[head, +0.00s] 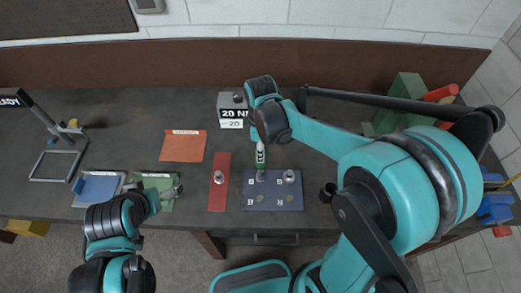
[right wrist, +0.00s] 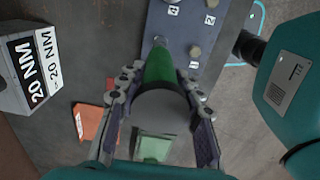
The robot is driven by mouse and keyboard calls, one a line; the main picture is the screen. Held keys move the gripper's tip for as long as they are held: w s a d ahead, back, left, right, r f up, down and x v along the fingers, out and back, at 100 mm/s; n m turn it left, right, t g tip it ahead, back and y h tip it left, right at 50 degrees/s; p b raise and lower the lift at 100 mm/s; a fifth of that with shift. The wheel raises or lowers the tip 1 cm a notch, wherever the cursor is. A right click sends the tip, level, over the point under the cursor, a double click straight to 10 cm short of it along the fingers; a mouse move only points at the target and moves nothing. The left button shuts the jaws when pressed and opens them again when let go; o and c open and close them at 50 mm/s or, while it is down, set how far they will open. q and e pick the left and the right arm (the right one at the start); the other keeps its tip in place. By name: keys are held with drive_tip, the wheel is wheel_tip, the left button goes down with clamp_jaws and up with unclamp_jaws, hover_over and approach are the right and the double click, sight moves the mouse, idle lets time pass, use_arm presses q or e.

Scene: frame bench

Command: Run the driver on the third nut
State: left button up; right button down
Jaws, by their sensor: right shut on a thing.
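The green driver (head: 260,155) stands roughly upright over the upper left of the blue plate (head: 272,204). It also shows in the right wrist view (right wrist: 160,68), grey end cap toward the camera. My right gripper (right wrist: 160,82) is shut on it, a finger on each side. Whether the driver's tip touches a nut is unclear. The plate has small numbered labels, a silver piece (head: 289,176) at upper right and small brassy nuts (head: 290,197) along the bottom. My left gripper (head: 174,192) is over the green mat (head: 158,182); its jaws are too small to read.
A red mat (head: 217,198) with a silver piece (head: 219,177) lies left of the plate. A grey block marked 20 NM (head: 232,108) stands behind. An orange mat (head: 183,146), blue tray (head: 97,187) and metal frame (head: 58,163) are left. Green blocks (head: 407,87) stand back right.

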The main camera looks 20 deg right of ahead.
drive_tip(key=shift+r+p, duration=2.15)
drive_tip(key=shift+r, duration=1)
